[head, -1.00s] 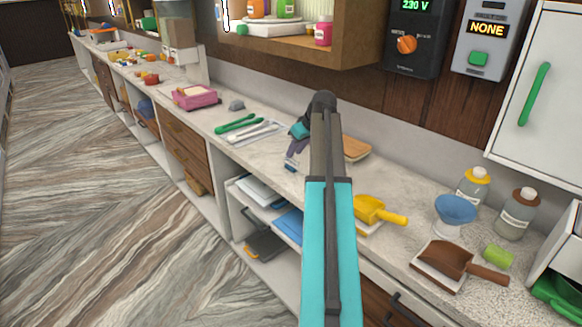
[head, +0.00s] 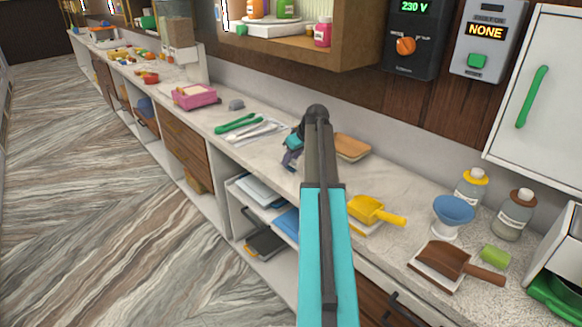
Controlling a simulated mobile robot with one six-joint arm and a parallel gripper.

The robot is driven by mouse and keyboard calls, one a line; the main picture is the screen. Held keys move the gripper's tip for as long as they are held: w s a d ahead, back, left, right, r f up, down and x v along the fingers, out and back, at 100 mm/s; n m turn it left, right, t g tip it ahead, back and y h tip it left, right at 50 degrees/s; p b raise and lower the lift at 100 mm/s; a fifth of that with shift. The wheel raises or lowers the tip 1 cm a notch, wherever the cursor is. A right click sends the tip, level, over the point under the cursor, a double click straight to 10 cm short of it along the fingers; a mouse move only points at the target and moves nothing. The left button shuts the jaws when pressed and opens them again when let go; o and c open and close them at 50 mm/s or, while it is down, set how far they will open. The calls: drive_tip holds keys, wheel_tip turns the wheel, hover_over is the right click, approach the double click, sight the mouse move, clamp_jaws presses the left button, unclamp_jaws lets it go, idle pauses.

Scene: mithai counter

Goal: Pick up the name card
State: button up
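My gripper (head: 291,158) is over the middle of the counter, mostly hidden behind my own arm. Only some teal and dark purple parts of it show, at the left of the arm. I cannot tell whether its fingers are open or shut, or whether they hold anything. I cannot make out a name card in the head view; the counter behind my arm is hidden.
Left of my gripper lie a tray with tongs (head: 258,132), green tongs (head: 237,123) and a pink box (head: 195,96). Right of it are a wooden board (head: 352,147), a yellow scoop (head: 372,211), a brown scoop (head: 446,265) and a blue funnel (head: 454,209). A wall cabinet (head: 355,40) overhangs the counter (head: 400,190).

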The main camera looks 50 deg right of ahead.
drive_tip(key=shift+c, duration=0.3)
clamp_jaws()
drive_tip(key=shift+r, duration=0.15)
drive_tip(key=shift+r+b, duration=0.5)
drive_tip(key=shift+r, duration=0.85)
drive_tip(key=shift+s+r, duration=0.1)
drive_tip(key=shift+r, duration=0.2)
drive_tip(key=s+a+r+b, duration=0.1)
drive_tip(key=s+a, duration=0.5)
drive_tip(key=s, duration=0.8)
drive_tip(key=shift+s+r+b, duration=0.2)
drive_tip(key=shift+s+b, duration=0.1)
drive_tip(key=shift+b, duration=0.55)
drive_tip(key=shift+a, duration=0.1)
